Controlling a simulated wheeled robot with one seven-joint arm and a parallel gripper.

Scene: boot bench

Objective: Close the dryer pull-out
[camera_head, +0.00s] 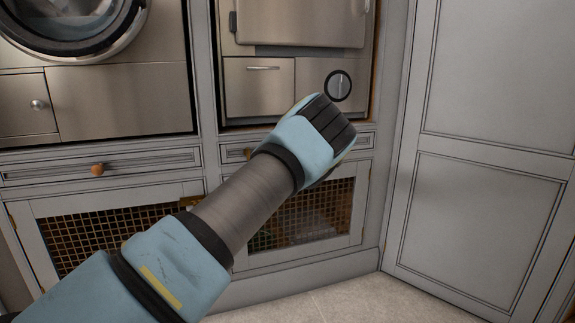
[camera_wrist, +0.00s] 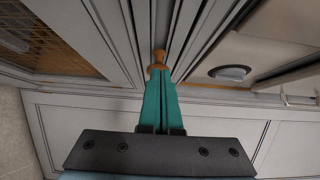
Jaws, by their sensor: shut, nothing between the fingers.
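A shallow grey drawer front (camera_head: 232,153) sits under the steel appliance on the right. It looks nearly flush with the cabinet; I cannot tell if a small gap remains. My gripper's body (camera_head: 325,122) covers the middle of this drawer, and its fingers are hidden in the head view. In the wrist view my gripper (camera_wrist: 159,72) has its teal fingers shut together, with nothing between them. Their tips are at a round wooden knob (camera_wrist: 159,56), touching it or very close. The knob is on a narrow moulded front (camera_wrist: 175,22).
A second drawer with a wooden knob (camera_head: 97,170) is at left, below the round-doored machine (camera_head: 75,25). Mesh-front doors (camera_head: 330,205) are below. A tall panelled door (camera_head: 480,150) stands close on the right. Tiled floor (camera_head: 330,300) shows in front.

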